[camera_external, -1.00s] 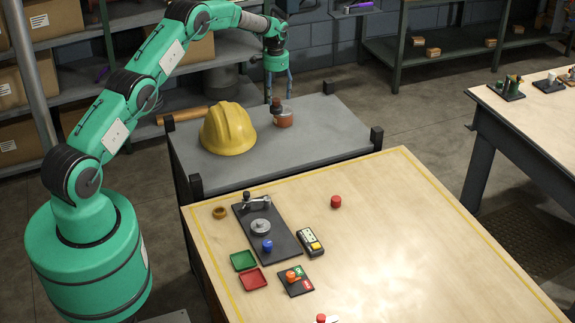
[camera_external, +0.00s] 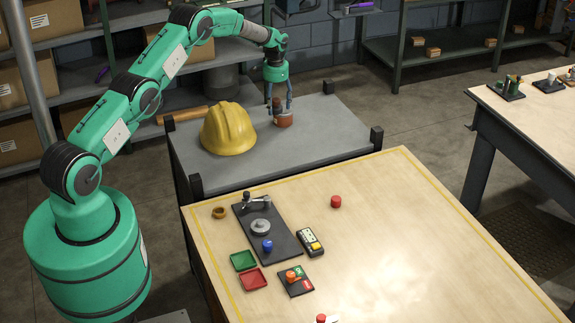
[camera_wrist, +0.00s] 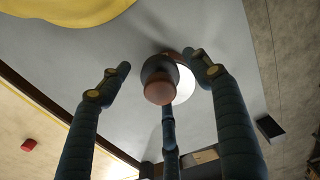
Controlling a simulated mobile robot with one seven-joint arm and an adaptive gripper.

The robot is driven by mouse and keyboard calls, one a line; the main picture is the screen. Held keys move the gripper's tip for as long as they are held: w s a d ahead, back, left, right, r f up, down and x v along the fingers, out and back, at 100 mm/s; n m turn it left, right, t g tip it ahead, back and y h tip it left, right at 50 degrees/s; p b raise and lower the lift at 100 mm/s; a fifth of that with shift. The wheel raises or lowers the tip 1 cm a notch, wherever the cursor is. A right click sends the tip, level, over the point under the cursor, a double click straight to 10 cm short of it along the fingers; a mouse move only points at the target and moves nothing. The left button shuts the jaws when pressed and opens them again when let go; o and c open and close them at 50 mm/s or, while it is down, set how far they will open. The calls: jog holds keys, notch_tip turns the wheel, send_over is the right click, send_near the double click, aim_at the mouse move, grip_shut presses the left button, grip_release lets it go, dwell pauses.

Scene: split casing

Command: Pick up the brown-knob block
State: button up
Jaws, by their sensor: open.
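The brown-knob block (camera_external: 284,120) stands upright on the grey side table (camera_external: 330,135), to the right of the yellow hard hat. In the wrist view its round brown knob (camera_wrist: 159,92) points up at the camera, with a dark collar and a pale disc behind it. My gripper (camera_external: 279,103) points down over the block with its fingers spread. In the wrist view the fingers of my gripper (camera_wrist: 157,78) stand apart around the knob, with room between them and it. It is open and holds nothing. The block's lower body is mostly hidden in the wrist view.
The yellow hard hat (camera_external: 228,129) is close on the left; it also shows in the wrist view (camera_wrist: 65,8). Dark posts (camera_external: 376,138) rise at the side table's corners. The wooden table (camera_external: 410,230) in front carries a dark fixture plate, trays and red parts.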

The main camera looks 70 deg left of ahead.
aim_at(276, 99)
jog(key=shift+f, duration=0.35)
dwell(0.3)
jog(key=c, duration=1.5)
jog(key=shift+r, duration=0.15)
jog(key=shift+r+b, duration=0.6)
jog(key=shift+r, duration=4.3)
